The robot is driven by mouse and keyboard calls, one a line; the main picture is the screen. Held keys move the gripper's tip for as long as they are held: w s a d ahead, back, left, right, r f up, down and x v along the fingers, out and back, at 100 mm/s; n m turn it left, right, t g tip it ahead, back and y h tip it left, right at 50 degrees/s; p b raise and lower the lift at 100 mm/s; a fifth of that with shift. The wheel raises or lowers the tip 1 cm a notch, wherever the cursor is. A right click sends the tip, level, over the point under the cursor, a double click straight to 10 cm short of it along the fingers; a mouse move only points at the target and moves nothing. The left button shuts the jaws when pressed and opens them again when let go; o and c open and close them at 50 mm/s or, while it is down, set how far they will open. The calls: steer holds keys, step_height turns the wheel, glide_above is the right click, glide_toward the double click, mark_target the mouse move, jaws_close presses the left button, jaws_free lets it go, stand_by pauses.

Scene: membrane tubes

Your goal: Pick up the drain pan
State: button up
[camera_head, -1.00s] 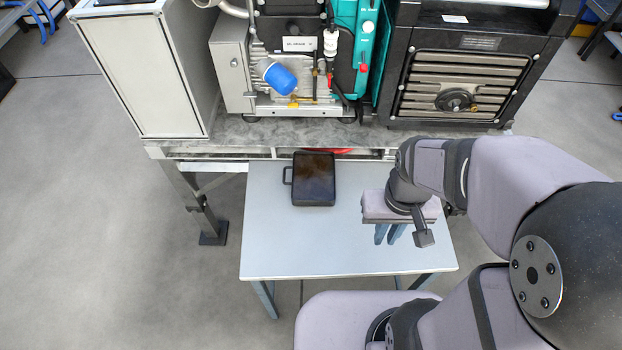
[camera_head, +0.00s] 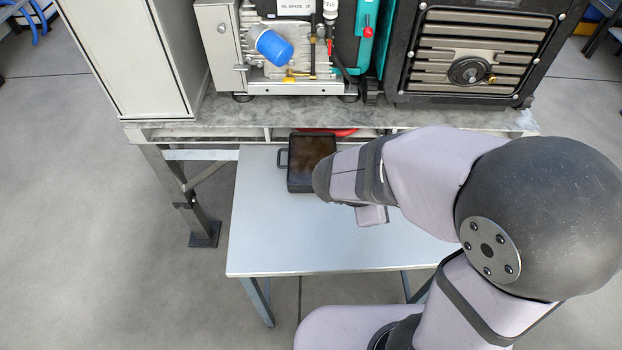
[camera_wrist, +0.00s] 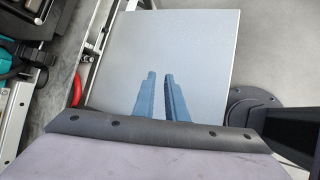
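The drain pan (camera_head: 309,160) is a dark, shallow, rectangular pan with a brown inside and a handle loop on its left side. It lies on the light grey table near its back edge in the head view. My forearm covers its lower right corner in that picture. My gripper (camera_wrist: 161,76) shows in the wrist view as two blue fingers, apart and empty, over bare table. The fingers are hidden behind my arm in the head view. The pan does not show in the wrist view.
The light grey table (camera_head: 290,235) is bare in front of the pan. A metal bench (camera_head: 240,115) carrying machinery stands behind it, its edge close to the pan's back. A red item (camera_head: 330,131) sits under the bench edge. A bench leg (camera_head: 195,205) stands left of the table.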

mark_target(307, 162)
steer(key=w+a+f+n+t+b, duration=0.1)
steer(key=w+a+n+b, duration=0.1)
steer(key=a+n, duration=0.1)
steer(key=w+a+f+n+t+y+b, duration=0.1)
steer(key=w+a+n+t+b, duration=0.1)
steer(key=a+n, duration=0.1)
steer(key=w+a+f+n+t+b, duration=0.2)
steer(key=w+a+n, duration=0.1)
steer(key=a, duration=0.1)
steer(key=shift+a+n+y, duration=0.2)
steer(key=shift+n+y, duration=0.2)
steer(key=a+n+t+y+b, duration=0.1)
steer(key=a+n, duration=0.1)
steer(key=a, duration=0.2)
steer(key=w+a+n+t+y+b, duration=0.1)
steer(key=a+n+y, duration=0.1)
steer(key=a+n, duration=0.1)
steer(key=a+n+t+y+b, duration=0.1)
steer(key=a+n+b, duration=0.1)
steer(key=a, duration=0.3)
steer(key=shift+w+f+n+t, duration=0.2)
steer(key=shift+f+n+t, duration=0.1)
steer(key=shift+n, duration=0.1)
steer(key=shift+b+x, duration=0.3)
steer(key=shift+x, duration=3.4)
steer(key=shift+r, duration=0.15)
jaws_close()
steer(key=shift+a, duration=0.1)
steer(key=shift+r, duration=0.2)
